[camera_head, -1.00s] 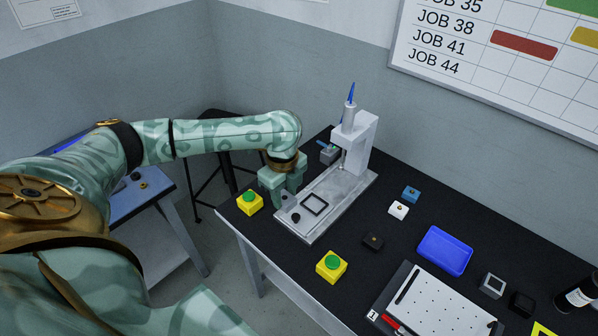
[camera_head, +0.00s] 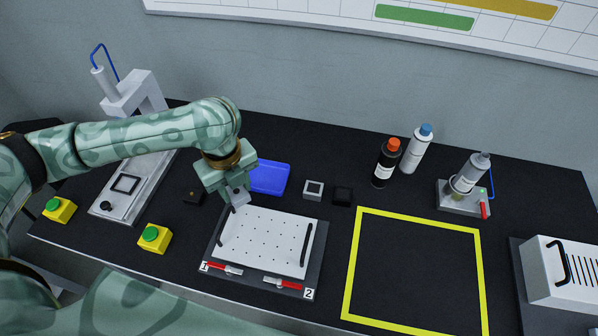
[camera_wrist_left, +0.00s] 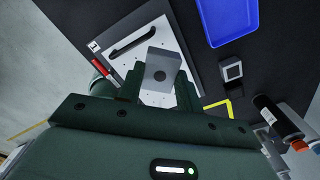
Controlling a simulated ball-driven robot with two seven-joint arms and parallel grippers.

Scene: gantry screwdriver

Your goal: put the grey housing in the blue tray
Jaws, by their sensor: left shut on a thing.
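The grey housing (camera_head: 236,196) is a small block held by my left gripper (camera_head: 232,191), which is shut on it above the left rear edge of the white perforated plate. In the left wrist view the housing (camera_wrist_left: 162,68) shows a round hole and sits between the fingers (camera_wrist_left: 158,94). The blue tray (camera_head: 272,177) lies on the black table just behind and to the right of the gripper, which hides part of its left end. No contents show in it. It also appears in the left wrist view (camera_wrist_left: 230,18). My right gripper is not in view.
A grey square part (camera_head: 313,189) and a black block (camera_head: 342,196) lie right of the tray. The gantry screwdriver (camera_head: 130,95) stands left. Bottles (camera_head: 386,163) stand behind a clear yellow-framed area (camera_head: 350,260).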

